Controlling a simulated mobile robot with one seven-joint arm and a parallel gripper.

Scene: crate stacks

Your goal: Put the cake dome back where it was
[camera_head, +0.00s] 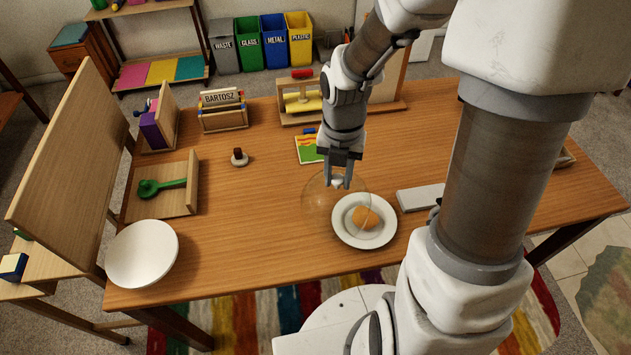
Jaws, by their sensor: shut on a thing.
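The clear cake dome (318,207) is see-through and hangs below my gripper (338,184). My gripper is shut on the small knob at its top. In this view the dome overlaps the left part of a white plate (383,236) with a round brown bun (361,216) on it. The dome's outline sits left of the plate's centre. I cannot tell how high its rim is above the table or the plate.
An empty white plate (142,253) lies at the table's front left corner. A light grey slab (420,197) is right of the bun's plate. A small dark-knobbed object (239,157), a picture card (308,150) and a wooden tray with a green spoon (162,186) stand farther back. Front middle is clear.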

